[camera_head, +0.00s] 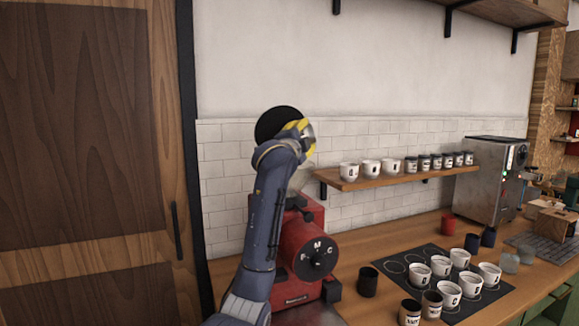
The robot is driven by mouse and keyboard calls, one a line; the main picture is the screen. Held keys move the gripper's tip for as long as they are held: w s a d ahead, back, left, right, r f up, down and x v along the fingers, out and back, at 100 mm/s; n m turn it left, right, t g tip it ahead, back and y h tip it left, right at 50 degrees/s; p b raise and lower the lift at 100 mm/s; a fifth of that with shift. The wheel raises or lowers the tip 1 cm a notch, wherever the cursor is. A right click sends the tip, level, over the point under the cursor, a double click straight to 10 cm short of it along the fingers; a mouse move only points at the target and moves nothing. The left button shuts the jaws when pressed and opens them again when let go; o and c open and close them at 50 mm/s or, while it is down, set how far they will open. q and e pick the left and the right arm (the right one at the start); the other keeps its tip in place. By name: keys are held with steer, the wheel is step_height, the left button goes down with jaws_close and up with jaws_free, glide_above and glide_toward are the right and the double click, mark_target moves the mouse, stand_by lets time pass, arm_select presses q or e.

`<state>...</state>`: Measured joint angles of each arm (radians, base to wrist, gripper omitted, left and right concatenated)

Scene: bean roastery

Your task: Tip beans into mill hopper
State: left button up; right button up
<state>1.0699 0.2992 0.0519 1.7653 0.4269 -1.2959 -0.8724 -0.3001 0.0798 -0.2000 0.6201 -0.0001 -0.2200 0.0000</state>
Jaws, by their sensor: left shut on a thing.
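My left gripper (304,130), with yellow parts, is raised above the mill. It is shut on a black round vessel (273,121), whose dark round face shows to the left of the fingers. My wrist hides part of the vessel. I cannot see any beans. My right gripper is not in view.
A wall shelf (400,179) with white cups and small jars runs right of the mill. A dark mat (396,268) with several white cups lies on the counter, beside a black cup (368,281). A steel machine (490,180) stands farther right. A wooden door (85,140) fills the left.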

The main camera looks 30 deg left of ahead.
arm_select(q)
steer(key=shift+s+a+r+n+y, duration=0.1)
steer(key=shift+a+r+n+y, duration=0.1)
steer(key=shift+n, duration=0.3)
steer(key=shift+s+a+r+n+y, duration=0.1)
steer(key=shift+n+y, duration=0.1)
steer(key=shift+n, duration=0.3)
stand_by(0.6)
